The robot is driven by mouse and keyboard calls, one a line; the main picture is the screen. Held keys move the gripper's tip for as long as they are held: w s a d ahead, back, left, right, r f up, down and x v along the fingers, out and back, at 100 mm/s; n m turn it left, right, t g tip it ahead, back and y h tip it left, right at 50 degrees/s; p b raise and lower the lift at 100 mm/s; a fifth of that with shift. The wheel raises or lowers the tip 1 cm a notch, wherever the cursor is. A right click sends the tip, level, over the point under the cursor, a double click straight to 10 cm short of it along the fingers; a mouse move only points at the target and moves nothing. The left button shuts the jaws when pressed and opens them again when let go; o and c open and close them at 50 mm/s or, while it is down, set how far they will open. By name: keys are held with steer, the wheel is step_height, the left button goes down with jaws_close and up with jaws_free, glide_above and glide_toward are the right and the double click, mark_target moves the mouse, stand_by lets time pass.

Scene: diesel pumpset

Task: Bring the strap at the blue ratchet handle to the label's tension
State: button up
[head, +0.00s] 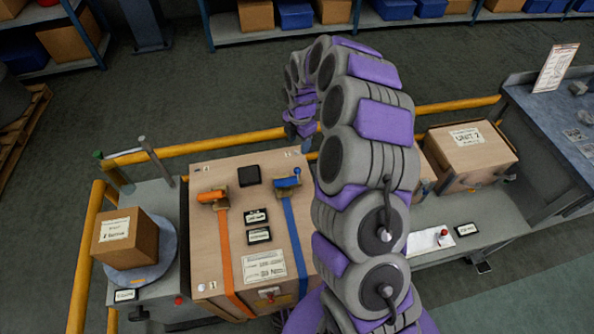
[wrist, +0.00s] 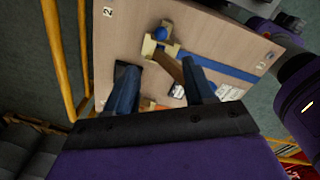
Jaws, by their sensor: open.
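The blue ratchet handle (head: 287,181) sits at the top of the blue strap (head: 295,240) on the wooden crate (head: 205,260). In the wrist view the blue ratchet (wrist: 160,38) and blue strap (wrist: 235,70) lie just beyond my fingers. My gripper (wrist: 162,92) is open and empty, its two dark fingers apart, with the ratchet ahead of it, not between the fingers. In the head view my arm curves over the crate and its tip is near the blue handle. A paper label (head: 264,266) lies on the crate; its text is too small to read.
An orange ratchet (head: 212,197) and orange strap (head: 228,260) run beside the blue one. Small displays (head: 259,236) sit between the straps. Yellow rails (head: 215,146) edge the far side. A cardboard box (head: 125,240) stands on a turntable at left; another box (head: 468,158) is at right.

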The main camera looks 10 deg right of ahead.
mark_target(297, 168)
steer(key=f+b, duration=0.1)
steer(key=f, duration=0.4)
steer(key=f+b, duration=0.1)
steer(key=f, duration=0.5)
steer(key=f+b, duration=0.1)
steer(key=f, duration=0.5)
steer(key=shift+w+a+f+b, duration=0.15)
steer(key=shift+w+b, duration=0.15)
steer(key=shift+b, duration=0.1)
jaws_close()
